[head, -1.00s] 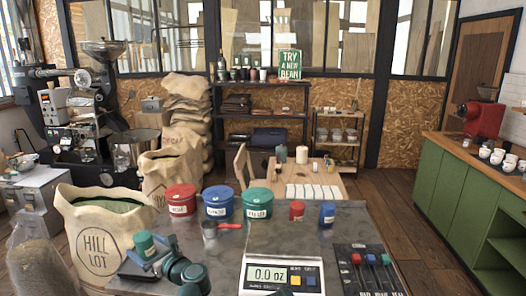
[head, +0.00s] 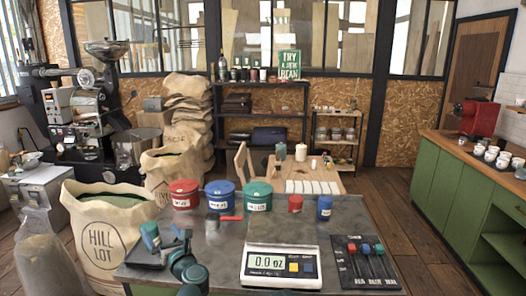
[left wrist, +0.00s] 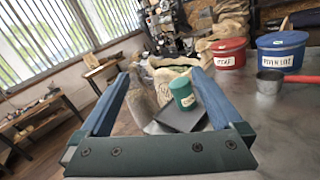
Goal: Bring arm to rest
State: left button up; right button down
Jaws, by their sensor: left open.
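My left gripper (head: 166,240) is over the near left part of the grey worktop (head: 225,258), by a dark pad (head: 145,258). In the left wrist view its two blue fingers (left wrist: 163,95) are wide apart with nothing gripped between them. Beyond them a small green canister with a white label (left wrist: 183,95) stands upright on the dark pad (left wrist: 183,120). In the head view the canister is partly hidden by the gripper. My right gripper is not in view.
Red (head: 184,196), blue (head: 220,204) and green (head: 257,198) tubs line the back of the worktop, with a red-handled scoop (head: 213,222) before them. A bean sack (head: 105,240) stands left.

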pick_arm(q)
jog(key=w+d+f+m+t+h, duration=0.2)
jog(key=w+d+m+t+h, duration=0.15)
jog(key=d+m+h, duration=1.45)
notch_tip(320, 180, down, 7)
jog(key=s+d+m+g+y, duration=0.2)
jog(key=m+g, duration=0.2)
jog(key=m, duration=0.6)
jog(key=s+f+m+g, duration=0.7)
jog(key=s+f+m, duration=0.1)
jog(key=f, duration=0.2)
jog(key=s+a+f+m+g+y, duration=0.4)
jog(key=s+a+m+g, duration=0.15)
jog(key=s, duration=0.65)
jog(key=s+d+m+p, duration=0.1)
jog(key=s+d, duration=0.1)
jog(key=d, duration=0.3)
jog(key=s+d+r+m+g+y, duration=0.1)
jog(key=s+d+m, duration=0.1)
jog(key=s+d, duration=0.1)
jog(key=shift+d+r+g+p, duration=0.3)
jog(key=shift+d+p, duration=0.1)
jog(key=shift+d, duration=0.45)
jog(key=shift+s, duration=0.1)
